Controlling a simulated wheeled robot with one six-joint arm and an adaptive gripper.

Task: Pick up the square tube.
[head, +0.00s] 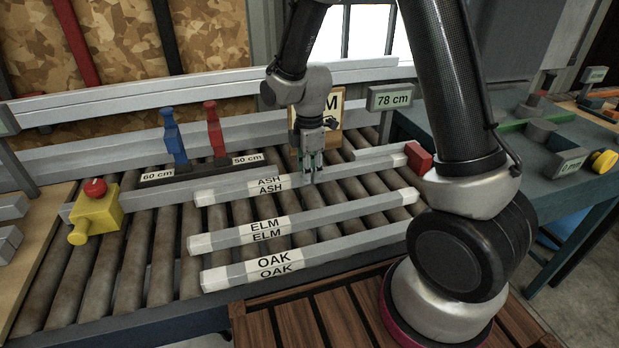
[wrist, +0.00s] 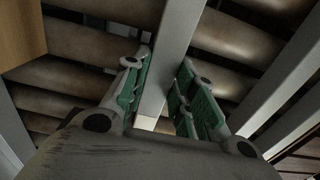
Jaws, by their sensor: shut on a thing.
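Three long grey square tubes lie across the roller conveyor, with white end labels: the ASH tube (head: 230,188) farthest back, the ELM tube (head: 330,215) in the middle, the OAK tube (head: 340,254) nearest. My gripper (head: 312,175) points down at the middle of the ASH tube and is shut on it. In the wrist view the green-padded fingers (wrist: 165,92) stand on either side of the ASH tube (wrist: 180,40). I cannot tell any gap between that tube and the rollers.
A yellow block with a red button (head: 96,208) stands at the left. Blue (head: 174,140) and red (head: 215,130) upright handles stand behind, by 60 cm and 50 cm labels. A 78 cm sign (head: 391,97) and red end block (head: 418,158) are at the right.

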